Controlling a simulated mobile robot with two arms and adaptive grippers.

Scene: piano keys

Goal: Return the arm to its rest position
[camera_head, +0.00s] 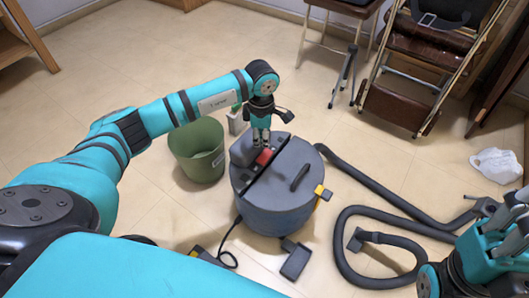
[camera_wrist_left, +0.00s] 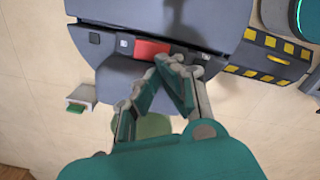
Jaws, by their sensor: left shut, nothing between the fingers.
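My left arm (camera_head: 165,112) reaches in from the left to above a grey-blue vacuum cleaner (camera_head: 272,205). My left gripper (camera_head: 261,141) points down, shut and empty, close to the red switch (camera_head: 264,157) on top of the vacuum. In the left wrist view the fingertips (camera_wrist_left: 170,62) meet just below the red switch (camera_wrist_left: 152,49); whether they touch the vacuum I cannot tell. My right gripper (camera_head: 500,225) shows partly at the lower right edge, away from the vacuum; its finger opening is unclear.
A green bin (camera_head: 197,150) stands left of the vacuum. A dark hose (camera_head: 345,235) curls over the floor to the right. Folding chairs (camera_head: 415,75) stand at the back right, and a crumpled white bag (camera_head: 496,165) lies at the right. The tiled floor at back left is clear.

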